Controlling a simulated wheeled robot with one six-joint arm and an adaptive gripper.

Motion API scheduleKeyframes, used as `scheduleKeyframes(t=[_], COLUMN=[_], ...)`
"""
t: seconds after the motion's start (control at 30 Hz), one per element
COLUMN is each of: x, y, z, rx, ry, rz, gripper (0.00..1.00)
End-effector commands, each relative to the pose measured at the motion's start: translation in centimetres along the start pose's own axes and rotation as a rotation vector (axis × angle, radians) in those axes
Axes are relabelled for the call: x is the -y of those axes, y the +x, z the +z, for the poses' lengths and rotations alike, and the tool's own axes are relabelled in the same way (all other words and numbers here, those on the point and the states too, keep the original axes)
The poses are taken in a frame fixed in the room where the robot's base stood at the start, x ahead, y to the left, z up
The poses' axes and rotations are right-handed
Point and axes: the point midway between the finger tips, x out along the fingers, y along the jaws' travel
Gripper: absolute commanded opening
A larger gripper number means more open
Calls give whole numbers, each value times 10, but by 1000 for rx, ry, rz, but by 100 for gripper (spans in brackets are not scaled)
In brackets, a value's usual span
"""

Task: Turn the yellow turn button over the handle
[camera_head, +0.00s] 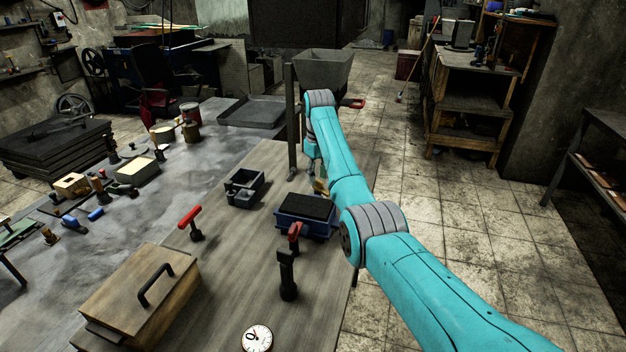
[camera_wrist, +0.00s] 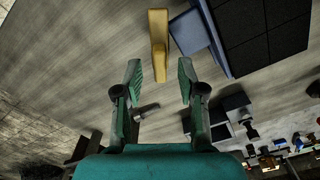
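The yellow turn button (camera_wrist: 158,40) is a long narrow bar in the wrist view, standing in front of the gap between my fingertips. In the head view a small yellow part (camera_head: 320,187) shows beside my arm. The blue box (camera_head: 300,226) with a black fill lies next to it; in the wrist view its blue-grey side piece (camera_wrist: 188,32), perhaps the handle, sits just right of the button. My gripper (camera_wrist: 160,72) is open, its two fingers apart, with no object clearly clamped. Whether a finger touches the button cannot be told. In the head view my arm mostly hides the gripper.
A dark metal box (camera_head: 245,187) stands left of the blue box. A red-handled tool (camera_head: 191,216) and another dark tool (camera_head: 287,275) stand on the table (camera_head: 235,240). A wooden box (camera_head: 120,283) and a dial (camera_head: 257,338) are nearer. A grey post (camera_head: 291,125) rises close by my arm.

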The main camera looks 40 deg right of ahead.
Motion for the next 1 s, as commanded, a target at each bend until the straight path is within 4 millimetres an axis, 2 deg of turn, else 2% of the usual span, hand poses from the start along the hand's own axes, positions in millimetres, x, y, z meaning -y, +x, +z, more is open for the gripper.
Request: scheduleKeyframes(t=[0.17,0.47,0.53,0.63,1.0], x=[-4,-4,-4,-4,-4], y=[13,15,15,15,15], z=[3,3,3,3,3], rx=[0,-1,-1,-1,-1], ry=[2,1,1,1,20], rz=[0,0,0,0,0], gripper=[40,40,27,2,0])
